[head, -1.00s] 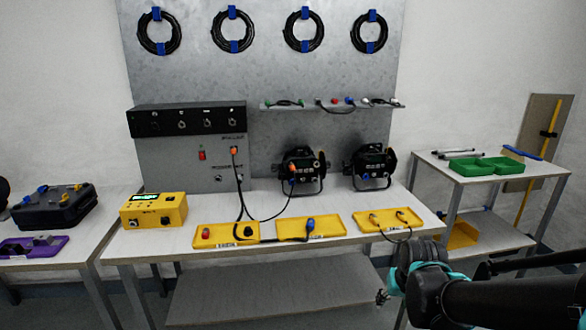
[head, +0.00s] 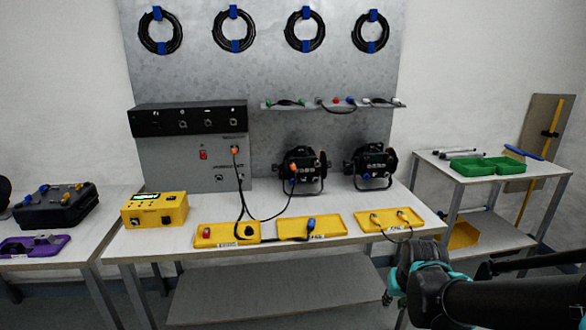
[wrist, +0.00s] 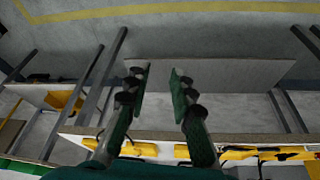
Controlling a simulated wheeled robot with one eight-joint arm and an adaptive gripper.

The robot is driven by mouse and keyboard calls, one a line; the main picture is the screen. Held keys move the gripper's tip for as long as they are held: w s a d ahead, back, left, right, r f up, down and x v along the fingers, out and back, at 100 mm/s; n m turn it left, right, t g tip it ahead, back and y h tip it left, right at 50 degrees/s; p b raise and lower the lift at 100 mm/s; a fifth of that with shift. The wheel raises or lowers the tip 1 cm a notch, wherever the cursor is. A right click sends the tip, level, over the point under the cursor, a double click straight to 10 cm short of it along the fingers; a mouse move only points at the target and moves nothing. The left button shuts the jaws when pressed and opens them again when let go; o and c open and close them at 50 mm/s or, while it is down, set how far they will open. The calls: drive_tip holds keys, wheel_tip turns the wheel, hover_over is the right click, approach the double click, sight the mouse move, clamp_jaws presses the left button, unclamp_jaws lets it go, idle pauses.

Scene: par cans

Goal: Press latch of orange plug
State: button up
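One orange plug (head: 235,150) sits on the front of the grey power box (head: 165,165), with a black cable hanging from it. Another orange plug (head: 293,168) is at the back of the left par can (head: 306,180). Both are small, and I cannot make out a latch on either. My gripper (head: 385,298) is low at the right, in front of the table edge and well away from both plugs. In the wrist view, my gripper (wrist: 158,82) has its two fingers apart with nothing between them. No orange plug can be made out there.
Three yellow trays (head: 326,226) with connectors lie along the table front. A yellow tester (head: 154,210) stands at the left. A second par can (head: 372,168) is at the right. Coiled cables (head: 160,31) hang on the back panel.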

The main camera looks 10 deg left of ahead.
clamp_jaws()
idle(1.1)
